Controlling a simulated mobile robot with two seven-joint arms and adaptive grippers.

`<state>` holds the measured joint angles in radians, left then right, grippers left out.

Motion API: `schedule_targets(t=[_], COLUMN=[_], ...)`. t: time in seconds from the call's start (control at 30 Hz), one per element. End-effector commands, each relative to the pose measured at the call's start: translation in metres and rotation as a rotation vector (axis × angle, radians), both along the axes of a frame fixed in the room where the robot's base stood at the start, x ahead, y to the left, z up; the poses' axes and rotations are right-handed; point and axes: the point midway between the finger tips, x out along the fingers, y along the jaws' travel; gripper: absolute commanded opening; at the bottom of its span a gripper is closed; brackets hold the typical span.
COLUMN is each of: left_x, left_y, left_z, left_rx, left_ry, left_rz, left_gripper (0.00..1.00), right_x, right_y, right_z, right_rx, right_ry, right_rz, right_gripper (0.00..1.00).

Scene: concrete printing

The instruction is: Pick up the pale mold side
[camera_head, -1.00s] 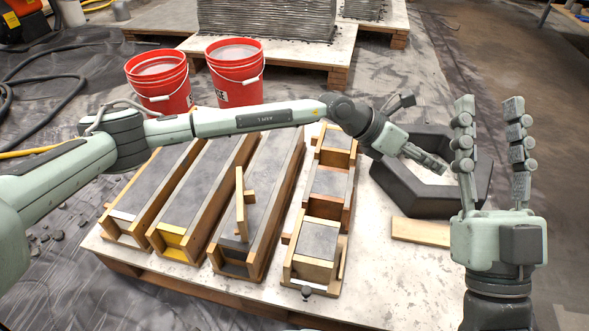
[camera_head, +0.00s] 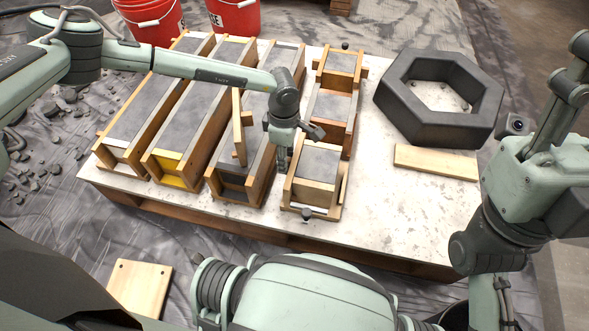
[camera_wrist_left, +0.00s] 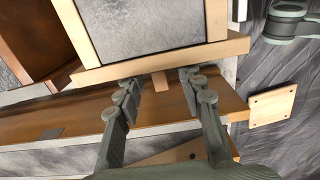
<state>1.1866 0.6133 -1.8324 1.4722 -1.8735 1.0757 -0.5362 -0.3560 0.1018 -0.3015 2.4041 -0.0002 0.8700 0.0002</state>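The pale mold side (camera_head: 289,182) is the left wall of the small pale-framed mold at the table's front. In the left wrist view, the pale mold side (camera_wrist_left: 205,52) runs across the top with a short wooden tab (camera_wrist_left: 160,83) sticking out. My left gripper (camera_head: 282,160) points down beside this wall. In the left wrist view, its two fingers (camera_wrist_left: 158,90) are apart, one on each side of the tab; I cannot tell whether they touch it. My right gripper (camera_head: 568,88) is raised at the right edge, its fingers seen side-on.
Long filled molds (camera_head: 205,130) stand close on the left, with an upright brown wooden piece (camera_head: 238,128) on the nearest. A dark hexagonal ring (camera_head: 398,107) and a loose pale board (camera_head: 436,162) lie right. Another board (camera_head: 140,287) lies on the floor. The table's front right (camera_head: 410,215) is clear.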

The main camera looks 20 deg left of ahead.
Motion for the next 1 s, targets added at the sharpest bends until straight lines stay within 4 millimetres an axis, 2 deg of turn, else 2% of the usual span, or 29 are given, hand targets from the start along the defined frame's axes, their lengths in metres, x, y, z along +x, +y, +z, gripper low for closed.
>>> schedule_targets(t=[0.03,0.2,0.47,0.77,1.0], left_x=[-0.001,0.000,0.000,0.000,0.001], left_y=[0.000,0.001,0.001,0.001,0.000], left_z=[-0.012,-0.036,-0.040,-0.040,-0.039], left_rx=[0.001,0.000,-0.001,-0.001,-0.002], left_ry=[0.002,0.001,0.001,0.000,0.000], left_rz=[0.000,0.001,0.002,0.002,0.002], left_gripper=[0.38,0.38,0.38,0.02,0.00], right_x=[-0.003,-0.003,-0.002,-0.002,-0.002], right_y=[-0.001,-0.001,0.000,0.000,0.000], right_z=[-0.003,-0.002,0.000,0.000,0.000], right_rx=[0.005,-0.006,-0.011,-0.011,-0.010], right_ry=[-0.025,-0.056,-0.058,-0.057,-0.057], right_rz=[-0.002,0.000,0.001,0.001,0.001], right_gripper=[0.40,0.40,0.40,0.40,0.40])
